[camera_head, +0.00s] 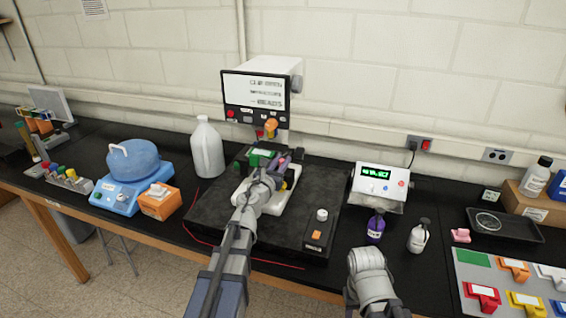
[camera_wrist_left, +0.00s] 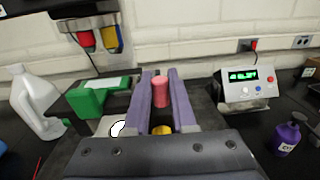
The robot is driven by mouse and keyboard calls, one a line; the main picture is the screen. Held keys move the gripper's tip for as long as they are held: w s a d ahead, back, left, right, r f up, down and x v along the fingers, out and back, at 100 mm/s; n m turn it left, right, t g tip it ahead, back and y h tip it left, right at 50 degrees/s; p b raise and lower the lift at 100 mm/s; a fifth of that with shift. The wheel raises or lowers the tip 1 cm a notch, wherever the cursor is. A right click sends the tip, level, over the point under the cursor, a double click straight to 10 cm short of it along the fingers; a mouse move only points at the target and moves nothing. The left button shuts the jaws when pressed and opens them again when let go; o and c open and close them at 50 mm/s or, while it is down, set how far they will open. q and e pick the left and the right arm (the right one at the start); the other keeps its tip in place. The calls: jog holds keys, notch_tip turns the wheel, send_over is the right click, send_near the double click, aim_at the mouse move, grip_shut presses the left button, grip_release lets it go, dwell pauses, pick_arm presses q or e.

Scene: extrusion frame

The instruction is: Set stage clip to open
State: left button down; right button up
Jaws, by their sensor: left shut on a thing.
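A pink upright cylinder (camera_wrist_left: 160,93) shows between the two grey-purple fingers of my left gripper (camera_wrist_left: 161,75) in the left wrist view. The gripper is shut on it. I cannot tell for sure that this is the stage clip's handle. In the head view my left gripper (camera_head: 289,161) reaches over the white base (camera_head: 277,198) of a device with a green block (camera_head: 262,157). The green block (camera_wrist_left: 92,97) stands left of the fingers in the wrist view. My arm and fingers hide much of the stage. My right gripper is out of view.
The device stands on a black slab (camera_head: 213,211). A screen unit (camera_head: 255,92) is behind it and a white jug (camera_head: 207,148) to its left. A digital readout box (camera_head: 379,187), a purple bottle (camera_head: 375,229) and a white bottle (camera_head: 418,237) stand to the right.

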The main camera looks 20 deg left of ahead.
pick_arm(q)
jog(key=shift+h, duration=0.3)
jog(key=c, duration=0.7)
grip_release()
jog(key=s, duration=0.5)
jog(key=s+a, duration=0.1)
jog(key=s, duration=0.1)
jog(key=shift+s, duration=0.4)
